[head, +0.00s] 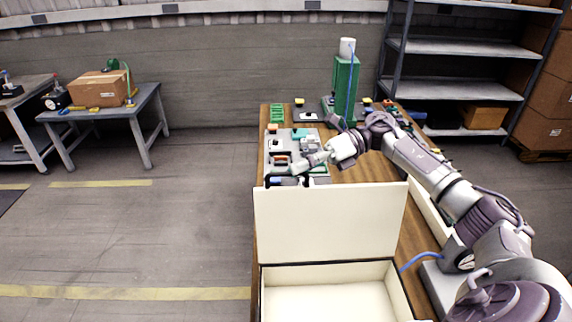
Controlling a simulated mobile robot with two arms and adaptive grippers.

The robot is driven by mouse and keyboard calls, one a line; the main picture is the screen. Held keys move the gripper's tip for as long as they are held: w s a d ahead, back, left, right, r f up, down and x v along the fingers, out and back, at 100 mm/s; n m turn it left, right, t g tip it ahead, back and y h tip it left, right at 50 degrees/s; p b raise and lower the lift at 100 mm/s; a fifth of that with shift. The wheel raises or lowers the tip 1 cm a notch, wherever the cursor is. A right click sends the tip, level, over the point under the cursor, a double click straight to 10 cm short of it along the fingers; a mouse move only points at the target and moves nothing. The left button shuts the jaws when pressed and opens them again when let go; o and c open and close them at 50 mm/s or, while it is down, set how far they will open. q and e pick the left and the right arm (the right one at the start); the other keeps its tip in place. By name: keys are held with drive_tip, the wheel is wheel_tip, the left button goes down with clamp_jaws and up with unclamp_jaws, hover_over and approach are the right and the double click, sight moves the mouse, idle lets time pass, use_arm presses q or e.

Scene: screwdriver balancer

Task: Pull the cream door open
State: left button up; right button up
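The cream door (330,222) is a flat, plain panel standing upright in the middle of the head view. Below it is an open cream box (335,300) with pale walls; how the panel joins the box cannot be made out. My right arm comes in from the right and reaches over the table behind the panel. My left gripper is out of view.
The wooden table (350,176) carries a grey tray (322,150) of small parts and a green post (345,88) at the back. Metal shelves (465,50) stand at the back right. A side table (140,105) with a cardboard box stands left. The floor left of the table is clear.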

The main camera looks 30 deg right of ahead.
sight(286, 174)
drive_tip(key=x, duration=0.2)
drive_tip(key=shift+w+a+p, duration=0.1)
drive_tip(key=shift+a+p, duration=0.15)
drive_tip(key=shift+p, duration=0.15)
drive_tip(key=shift+a+f, duration=0.2)
drive_tip(key=shift+a, duration=0.25)
clamp_jaws()
